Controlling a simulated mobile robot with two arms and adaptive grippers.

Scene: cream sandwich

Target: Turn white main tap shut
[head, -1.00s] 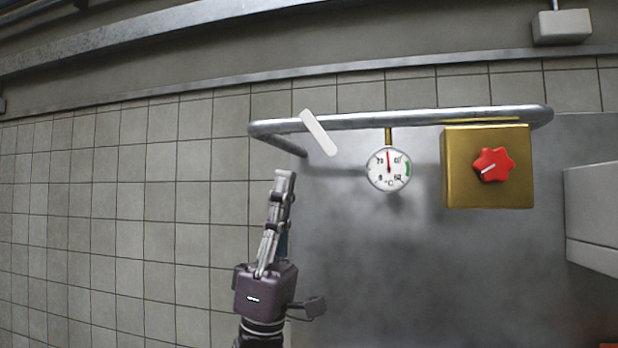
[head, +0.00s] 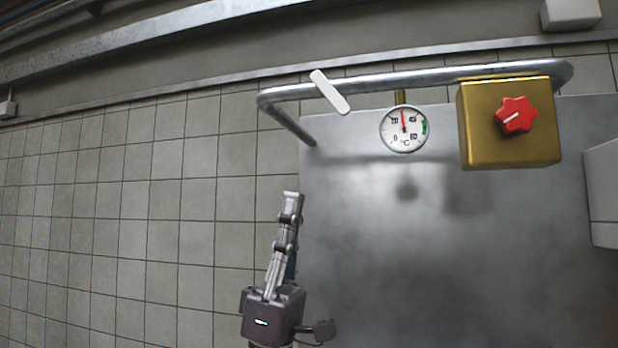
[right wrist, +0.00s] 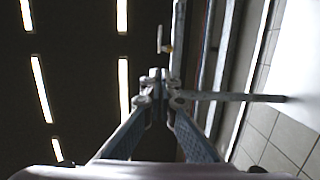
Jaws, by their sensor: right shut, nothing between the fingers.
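The white main tap is a white lever handle (head: 330,92) on the grey metal pipe (head: 400,80), slanting from upper left to lower right across it. In the right wrist view the tap (right wrist: 160,40) shows as a small pale handle beyond the fingertips. My right gripper (head: 291,198) points up in the head view, below and left of the tap and clearly apart from it. In the right wrist view its fingers (right wrist: 157,76) meet at the tips, shut and empty. My left gripper is not in view.
A round dial thermometer (head: 404,129) hangs from the pipe right of the tap. Further right is a brass box (head: 480,130) with a red knob (head: 517,116). A grey metal panel (head: 400,260) lies below the pipe. Tiles (head: 130,210) at left look clear.

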